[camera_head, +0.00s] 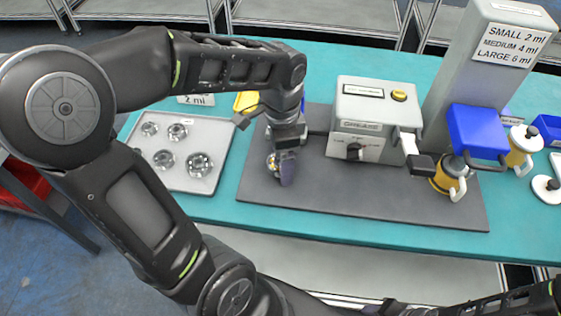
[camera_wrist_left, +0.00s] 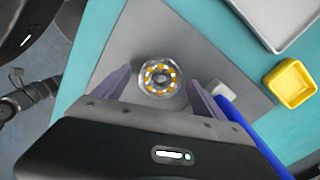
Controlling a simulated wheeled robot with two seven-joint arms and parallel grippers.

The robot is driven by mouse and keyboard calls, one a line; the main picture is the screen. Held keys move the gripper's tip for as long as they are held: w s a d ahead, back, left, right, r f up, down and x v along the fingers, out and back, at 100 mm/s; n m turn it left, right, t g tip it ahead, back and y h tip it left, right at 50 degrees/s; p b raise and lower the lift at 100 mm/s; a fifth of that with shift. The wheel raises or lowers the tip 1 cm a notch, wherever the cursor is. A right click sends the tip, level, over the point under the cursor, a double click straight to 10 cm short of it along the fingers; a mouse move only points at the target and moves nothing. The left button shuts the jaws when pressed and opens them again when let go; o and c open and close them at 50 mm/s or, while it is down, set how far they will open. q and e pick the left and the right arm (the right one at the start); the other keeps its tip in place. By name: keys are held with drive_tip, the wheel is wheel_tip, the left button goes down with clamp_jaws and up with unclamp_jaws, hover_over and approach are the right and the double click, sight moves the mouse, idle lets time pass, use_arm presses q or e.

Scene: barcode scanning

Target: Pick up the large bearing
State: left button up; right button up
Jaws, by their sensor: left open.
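A round metal bearing (camera_wrist_left: 159,77) with yellow-orange and white spots around its ring lies on the grey mat (camera_wrist_left: 205,38) in the left wrist view. In the head view only its edge (camera_head: 271,163) shows beside my gripper. My left gripper (camera_head: 285,178) points down over the mat. In the left wrist view its two purple-grey fingers (camera_wrist_left: 161,90) are apart, one on each side of the bearing; I cannot tell whether they touch it. Several clean bearings sit in the light grey tray (camera_head: 206,128), the biggest being the front right bearing (camera_head: 199,165).
A grey grease machine (camera_head: 375,110) with a yellow button stands right of the gripper. A yellow bin (camera_wrist_left: 290,83) stands near the tray. The mat's front is clear.

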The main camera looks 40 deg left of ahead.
use_arm(q)
drive_tip(key=c, duration=1.8)
drive_tip(key=shift+o, duration=0.2)
drive_tip(key=shift+r, duration=0.15)
wheel_tip(320, 180, up, 10)
